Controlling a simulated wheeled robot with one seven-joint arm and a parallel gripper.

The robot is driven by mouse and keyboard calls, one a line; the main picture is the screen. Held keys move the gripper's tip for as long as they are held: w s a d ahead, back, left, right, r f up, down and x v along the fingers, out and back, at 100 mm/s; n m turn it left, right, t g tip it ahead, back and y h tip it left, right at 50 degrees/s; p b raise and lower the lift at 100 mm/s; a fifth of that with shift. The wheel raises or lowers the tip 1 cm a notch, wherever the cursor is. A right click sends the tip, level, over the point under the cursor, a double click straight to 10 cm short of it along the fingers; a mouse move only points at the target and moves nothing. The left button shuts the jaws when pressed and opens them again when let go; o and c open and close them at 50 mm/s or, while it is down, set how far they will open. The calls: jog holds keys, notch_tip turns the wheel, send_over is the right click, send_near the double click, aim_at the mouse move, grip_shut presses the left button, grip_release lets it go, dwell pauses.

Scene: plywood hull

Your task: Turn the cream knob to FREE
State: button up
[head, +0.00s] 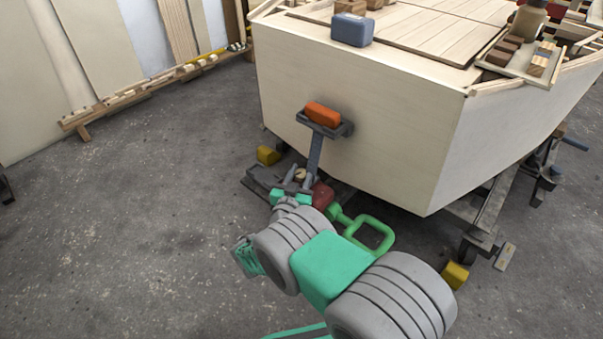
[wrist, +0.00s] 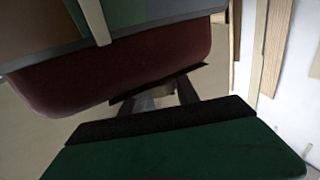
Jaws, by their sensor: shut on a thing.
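The cream knob (head: 300,175) shows in the head view as a small pale spot at my gripper (head: 299,182), low in front of the hull's end wall. My jaws are shut on it, though the fingers and arm hide most of the grip. A dark red body (head: 322,194) sits just right of the fingers. In the wrist view this red body (wrist: 120,75) fills the upper left, with grey, green and blue patches and a pale bar (wrist: 94,18) above it. A dark green finger with a black pad lies below. I cannot read any FREE mark.
The plywood hull (head: 360,120) stands close behind. A grey post with an orange block (head: 322,113) rises behind my gripper. A green loop handle (head: 372,235) is to the right. Yellow blocks (head: 268,155) (head: 455,275) lie by the hull. The floor at left is clear.

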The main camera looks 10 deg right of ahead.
grip_shut()
jog(key=shift+r+n+t+y+p, duration=0.1)
jog(key=shift+n+t+y+p, duration=0.2)
jog(key=shift+y+p, duration=0.15)
jog(key=n+y+p, duration=0.1)
jog(key=n+t+y+p, duration=0.1)
jog(key=y+p, duration=0.1)
jog(key=shift+d+r+y, duration=0.1)
jog(key=shift+r+y, duration=0.1)
jog(key=shift+y, duration=0.05)
jog(key=n+y+p, duration=0.2)
jog(key=p, duration=0.1)
jog(key=shift+t+y, duration=0.3)
jog(key=shift+y, duration=0.1)
jog(key=shift+n+y+p, duration=0.3)
jog(key=shift+p, duration=0.7)
jog(key=shift+f+y+p, duration=0.25)
jog(key=shift+y+p, duration=0.05)
jog(key=shift+p, duration=0.3)
jog(key=shift+n, duration=0.3)
